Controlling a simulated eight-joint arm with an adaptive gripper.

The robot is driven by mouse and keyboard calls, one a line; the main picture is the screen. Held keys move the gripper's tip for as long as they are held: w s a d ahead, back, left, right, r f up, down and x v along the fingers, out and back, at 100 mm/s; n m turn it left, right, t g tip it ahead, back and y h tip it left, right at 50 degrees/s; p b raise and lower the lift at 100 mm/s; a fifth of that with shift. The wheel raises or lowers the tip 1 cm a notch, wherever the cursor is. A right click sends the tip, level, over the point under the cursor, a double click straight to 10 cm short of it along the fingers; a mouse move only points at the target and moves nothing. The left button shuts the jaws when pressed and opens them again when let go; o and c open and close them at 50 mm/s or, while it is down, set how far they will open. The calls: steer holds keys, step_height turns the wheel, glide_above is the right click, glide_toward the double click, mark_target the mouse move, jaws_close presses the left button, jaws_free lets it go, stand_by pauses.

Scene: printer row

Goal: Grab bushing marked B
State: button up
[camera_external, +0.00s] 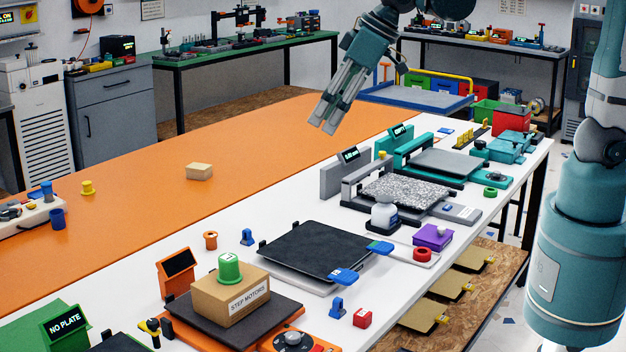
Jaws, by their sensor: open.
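My gripper (323,127) hangs open and empty above the far side of the orange and white table, with its fingers pointing down and left. No letter B is readable, so I cannot tell which part is the marked bushing. A green flanged bushing-like part (230,268) stands on a cardboard box labelled STEP MOTORS (232,302), with a pale mark too small to read. An orange flanged part (210,240) stands on the white table behind the box. A yellow flanged part (88,187) stands at the left. My gripper is well apart from all of them.
A black plate (318,250), a speckled plate (405,190) and a grey plate (446,163) on printers line the white strip. The orange surface (130,230) is mostly clear, with one small tan box (199,172).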

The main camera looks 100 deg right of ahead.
steer(key=w+d+f+m, duration=0.1)
steer(key=w+d+f, duration=0.45)
steer(key=w, duration=0.45)
steer(key=m+g+h+b, duration=0.1)
steer(key=m+g+b, duration=0.1)
steer(key=m+b, duration=0.15)
glide_toward(210, 234)
steer(key=f, duration=0.2)
steer(key=shift+w+d+f, duration=0.15)
steer(key=shift+w+d, duration=0.15)
steer(key=shift+w, duration=0.1)
steer(key=shift+f, duration=0.1)
steer(key=shift+x, duration=1.2)
steer(key=shift+x, duration=2.6)
